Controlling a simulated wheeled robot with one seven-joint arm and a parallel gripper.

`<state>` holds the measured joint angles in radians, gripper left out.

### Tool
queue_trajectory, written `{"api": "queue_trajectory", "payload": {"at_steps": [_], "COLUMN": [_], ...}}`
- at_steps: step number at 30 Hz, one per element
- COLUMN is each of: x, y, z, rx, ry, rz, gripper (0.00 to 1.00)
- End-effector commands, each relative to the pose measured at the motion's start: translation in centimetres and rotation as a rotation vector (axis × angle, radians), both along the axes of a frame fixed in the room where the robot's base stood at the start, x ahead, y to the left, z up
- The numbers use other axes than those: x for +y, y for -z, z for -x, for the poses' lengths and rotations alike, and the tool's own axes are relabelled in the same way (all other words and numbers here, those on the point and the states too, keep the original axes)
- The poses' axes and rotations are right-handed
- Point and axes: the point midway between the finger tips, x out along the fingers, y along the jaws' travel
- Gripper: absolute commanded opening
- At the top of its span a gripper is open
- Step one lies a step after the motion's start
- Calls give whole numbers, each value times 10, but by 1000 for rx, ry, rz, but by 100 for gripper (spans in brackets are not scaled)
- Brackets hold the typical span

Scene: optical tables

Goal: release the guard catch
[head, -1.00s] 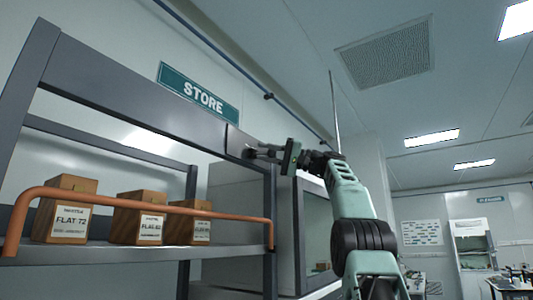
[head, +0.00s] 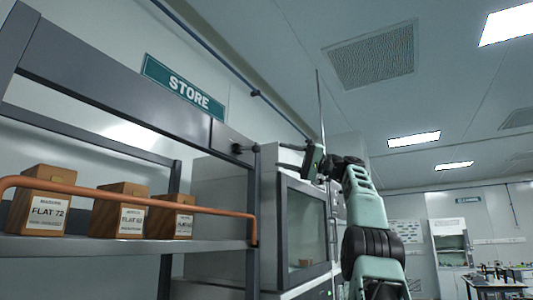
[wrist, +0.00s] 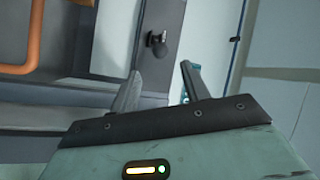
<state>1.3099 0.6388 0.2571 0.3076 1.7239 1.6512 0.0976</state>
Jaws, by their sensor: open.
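The guard catch shows as a dark round knob (head: 238,148) on a grey plate at the right end of the shelf's upper beam. In the wrist view the knob (wrist: 157,43) stands on its plate ahead of my fingertips, roughly in line with the gap between them. My gripper (head: 284,147) is to the right of the knob, with clear space between them. In the wrist view my gripper (wrist: 160,70) has its two fingers apart and nothing between them. The orange guard rail (head: 130,200) runs across the shelf front, below the knob.
Several labelled wooden boxes, one marked FLAT 72 (head: 42,203), stand on the shelf (head: 120,246) behind the rail. A grey cabinet with a glass door (head: 305,225) stands right of the shelf, below my gripper. A STORE sign (head: 183,87) hangs on the wall above.

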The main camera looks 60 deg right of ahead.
Motion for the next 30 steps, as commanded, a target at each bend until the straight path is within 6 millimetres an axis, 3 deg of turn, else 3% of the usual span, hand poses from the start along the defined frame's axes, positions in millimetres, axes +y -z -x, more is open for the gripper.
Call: {"api": "queue_trajectory", "payload": {"at_steps": [3, 10, 30], "x": [-16, -32, -34], "y": [5, 11, 13], "z": [21, 43, 48], "rx": [-1, -2, -1], "ry": [2, 1, 1], "rz": [-1, -1, 0], "gripper": [46, 46, 46]}}
